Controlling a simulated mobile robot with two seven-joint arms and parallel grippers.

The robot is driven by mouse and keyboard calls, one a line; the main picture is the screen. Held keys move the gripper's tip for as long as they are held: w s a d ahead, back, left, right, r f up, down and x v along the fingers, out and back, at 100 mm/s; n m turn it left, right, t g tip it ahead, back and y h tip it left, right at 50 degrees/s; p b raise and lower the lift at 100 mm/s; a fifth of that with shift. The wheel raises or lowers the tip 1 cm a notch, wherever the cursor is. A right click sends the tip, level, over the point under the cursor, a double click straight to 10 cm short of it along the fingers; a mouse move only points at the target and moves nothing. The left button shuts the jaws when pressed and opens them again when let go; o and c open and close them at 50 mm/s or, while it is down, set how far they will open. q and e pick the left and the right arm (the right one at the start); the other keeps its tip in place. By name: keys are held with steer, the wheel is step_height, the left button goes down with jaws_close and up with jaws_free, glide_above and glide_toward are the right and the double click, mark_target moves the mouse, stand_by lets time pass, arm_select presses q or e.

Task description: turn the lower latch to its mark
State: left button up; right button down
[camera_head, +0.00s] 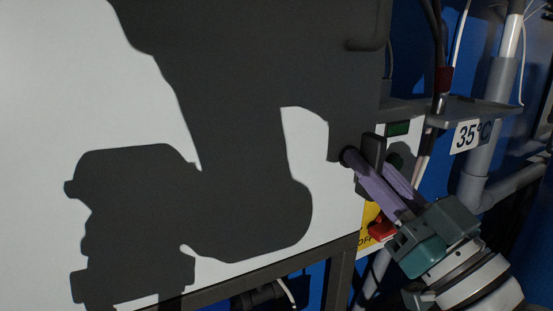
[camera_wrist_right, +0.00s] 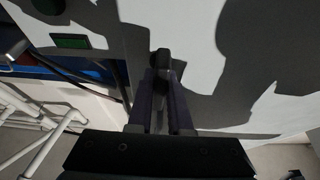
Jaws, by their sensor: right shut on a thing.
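The lower latch (camera_head: 373,149) is a small dark grey handle at the right edge of the large white panel (camera_head: 240,75). My right gripper (camera_head: 371,163) has its purple fingers on either side of the latch and is shut on it. In the right wrist view the dark latch (camera_wrist_right: 161,62) stands up between the fingertips of the right gripper (camera_wrist_right: 161,78). The latch's base is partly hidden by the fingers. I cannot make out its mark. My left gripper is not in view.
A green label (camera_head: 398,128) sits just right of the latch. Below is a red switch (camera_head: 381,228) on a yellow plate. Large shadows darken the panel.

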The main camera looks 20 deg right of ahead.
stand_by(0.4)
steer(key=c, duration=0.8)
jaws_free()
steer(key=shift+c, duration=0.2)
steer(key=b+v, duration=0.3)
steer(key=v, duration=0.7)
